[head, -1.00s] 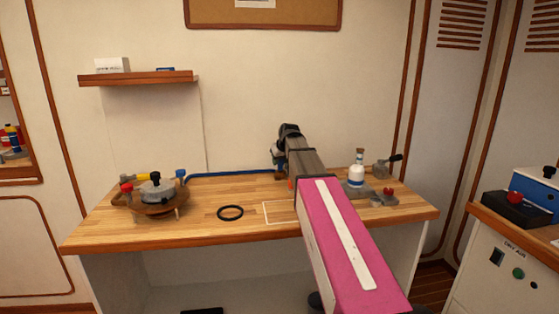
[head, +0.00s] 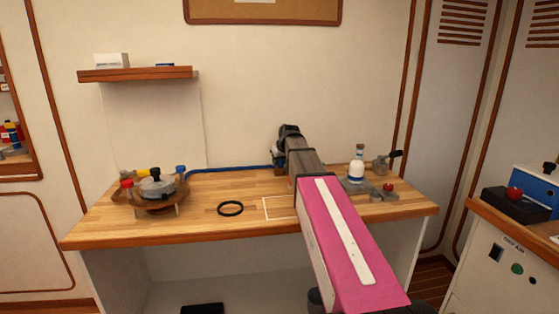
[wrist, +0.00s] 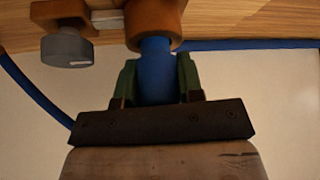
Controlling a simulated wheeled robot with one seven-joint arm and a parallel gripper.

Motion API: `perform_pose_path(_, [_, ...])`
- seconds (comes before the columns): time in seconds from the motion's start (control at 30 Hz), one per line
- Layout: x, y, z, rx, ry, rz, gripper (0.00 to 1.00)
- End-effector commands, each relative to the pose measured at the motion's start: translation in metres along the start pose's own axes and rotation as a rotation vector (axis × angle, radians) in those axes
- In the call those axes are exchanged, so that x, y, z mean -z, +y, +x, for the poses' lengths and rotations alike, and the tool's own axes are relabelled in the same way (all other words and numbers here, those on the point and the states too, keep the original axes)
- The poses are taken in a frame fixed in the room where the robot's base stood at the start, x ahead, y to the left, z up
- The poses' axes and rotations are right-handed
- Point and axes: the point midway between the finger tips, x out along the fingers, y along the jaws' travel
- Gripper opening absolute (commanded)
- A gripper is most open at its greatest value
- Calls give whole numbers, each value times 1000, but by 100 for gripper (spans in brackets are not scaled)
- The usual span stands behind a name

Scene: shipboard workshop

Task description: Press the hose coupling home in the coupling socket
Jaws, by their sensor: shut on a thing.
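In the wrist view the blue hose coupling (wrist: 155,85) stands between the two green fingers of my gripper (wrist: 157,76), which is shut on it. The coupling's far end meets the orange-brown coupling socket (wrist: 155,18) and lies in line with it. The socket rim hides that end, so I cannot tell how deep it sits. In the head view my own arm covers the socket and most of the gripper (head: 279,160). The blue hose (head: 230,170) runs along the back of the bench towards the gripper.
A grey knob (wrist: 67,47) on an orange-brown mount sits close left of the socket. On the wooden bench (head: 180,228) are a black ring (head: 230,208), a round fixture with a black knob (head: 157,187) at left, and a white bottle (head: 356,172) at right. The front middle is clear.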

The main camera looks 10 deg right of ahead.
Motion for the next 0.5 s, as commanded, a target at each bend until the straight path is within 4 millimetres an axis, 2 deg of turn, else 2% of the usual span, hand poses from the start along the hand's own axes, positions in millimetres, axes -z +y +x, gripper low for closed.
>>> perform_pose_path(0.03, [0, 0, 0, 0, -1, 0, 44])
perform_pose_path(0.1, [0, 0, 0, 0, -1, 0, 64])
perform_pose_path(0.5, [0, 0, -6, -1, 0, 0, 64])
